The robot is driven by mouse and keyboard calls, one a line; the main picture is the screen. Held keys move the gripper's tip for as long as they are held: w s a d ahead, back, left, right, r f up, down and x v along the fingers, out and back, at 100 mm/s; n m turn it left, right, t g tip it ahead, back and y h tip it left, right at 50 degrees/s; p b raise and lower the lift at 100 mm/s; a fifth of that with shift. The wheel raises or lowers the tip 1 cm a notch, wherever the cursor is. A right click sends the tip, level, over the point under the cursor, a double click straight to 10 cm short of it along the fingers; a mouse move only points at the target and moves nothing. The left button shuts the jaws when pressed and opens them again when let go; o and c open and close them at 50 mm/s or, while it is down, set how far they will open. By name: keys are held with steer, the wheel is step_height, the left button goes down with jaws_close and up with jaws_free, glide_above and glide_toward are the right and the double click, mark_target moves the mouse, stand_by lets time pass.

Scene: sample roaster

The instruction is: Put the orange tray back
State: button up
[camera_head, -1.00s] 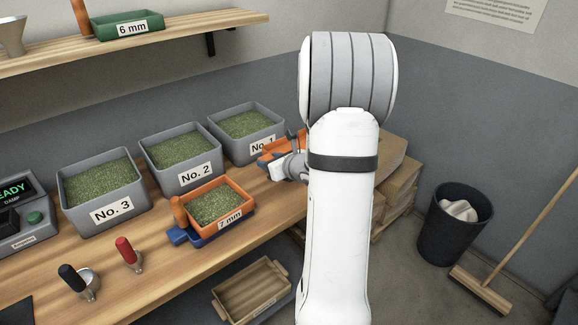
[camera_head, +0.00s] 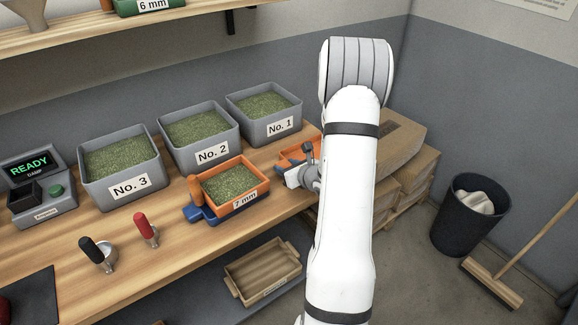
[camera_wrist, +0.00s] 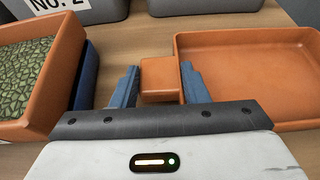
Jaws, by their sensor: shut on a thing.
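The empty orange tray (camera_head: 288,157) is at the right end of the bench, in front of the No. 1 bin. My arm hides part of it in the head view. In the wrist view the orange tray (camera_wrist: 250,55) lies to the right, its shallow inside bare. My gripper (camera_head: 306,178) is shut on the tray's short block handle. In the wrist view my gripper (camera_wrist: 158,84) has one blue finger on each side of that handle. I cannot tell whether the tray touches the bench.
An orange 7 mm sieve (camera_head: 236,201) full of green beans sits on a blue tray, close left of my gripper. Grey bins No. 1 (camera_head: 280,127), No. 2 (camera_head: 212,153) and No. 3 (camera_head: 129,187) stand behind. Cardboard boxes (camera_head: 405,165) are right of the bench.

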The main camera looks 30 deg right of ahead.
steer(key=shift+f, duration=0.15)
steer(key=o, duration=1.1)
steer(key=shift+r, duration=0.2)
